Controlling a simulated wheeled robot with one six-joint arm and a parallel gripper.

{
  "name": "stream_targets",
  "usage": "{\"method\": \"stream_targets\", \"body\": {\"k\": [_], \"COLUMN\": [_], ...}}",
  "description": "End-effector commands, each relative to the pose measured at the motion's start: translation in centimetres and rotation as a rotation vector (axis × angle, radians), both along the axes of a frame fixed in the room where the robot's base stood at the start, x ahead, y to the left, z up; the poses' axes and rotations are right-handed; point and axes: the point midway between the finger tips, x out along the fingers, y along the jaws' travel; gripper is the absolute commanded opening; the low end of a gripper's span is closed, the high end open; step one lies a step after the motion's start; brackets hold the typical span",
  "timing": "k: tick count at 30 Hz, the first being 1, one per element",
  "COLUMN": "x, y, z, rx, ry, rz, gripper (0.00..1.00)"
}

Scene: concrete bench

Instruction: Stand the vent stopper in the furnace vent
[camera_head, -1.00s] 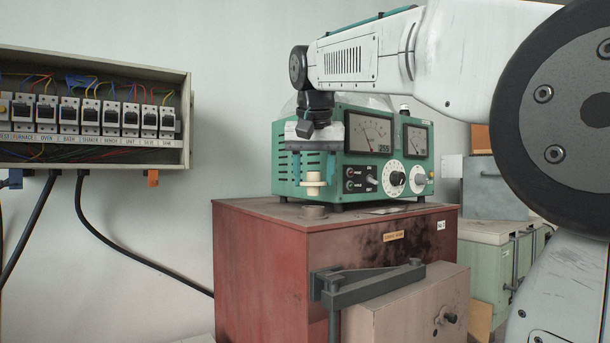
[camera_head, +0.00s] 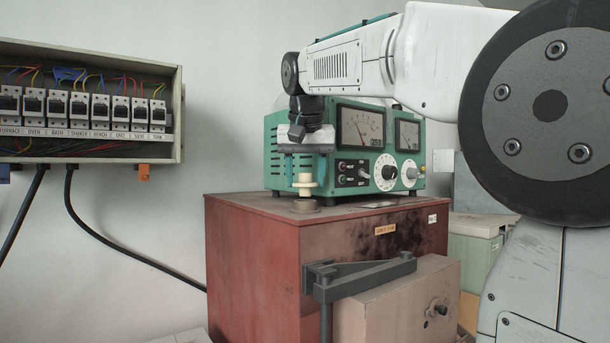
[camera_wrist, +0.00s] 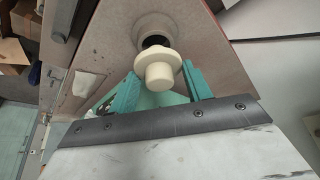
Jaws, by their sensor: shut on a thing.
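The cream vent stopper (camera_head: 306,191), a round piece with a wide flange, is upright in my gripper (camera_head: 306,177). The gripper's teal fingers are shut on it. The furnace vent (camera_head: 305,206) is a short round collar on top of the red-brown furnace (camera_head: 255,240), directly below the stopper in the head view. The stopper's lower end is at or just above the collar's rim; I cannot tell whether it touches. In the wrist view the stopper (camera_wrist: 160,75) covers part of the vent (camera_wrist: 154,27), and some of its dark opening shows beyond the flange.
A green instrument box (camera_head: 350,150) with dials stands on the furnace just behind the gripper. A grey hinge bracket (camera_head: 360,277) and the pale furnace door (camera_head: 395,305) stick out in front. A breaker panel (camera_head: 90,105) with hanging cables is on the left wall.

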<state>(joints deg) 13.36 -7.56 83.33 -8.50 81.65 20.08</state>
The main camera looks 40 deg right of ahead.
Motion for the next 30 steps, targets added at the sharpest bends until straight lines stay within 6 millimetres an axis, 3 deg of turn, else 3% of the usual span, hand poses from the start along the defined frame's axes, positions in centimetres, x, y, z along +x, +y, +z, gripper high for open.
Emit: {"method": "stream_targets", "body": {"k": [30], "x": [0.0], "y": [0.0], "z": [-0.58], "rx": [-0.001], "ry": [-0.001], "rz": [0.0], "gripper": [0.29]}}
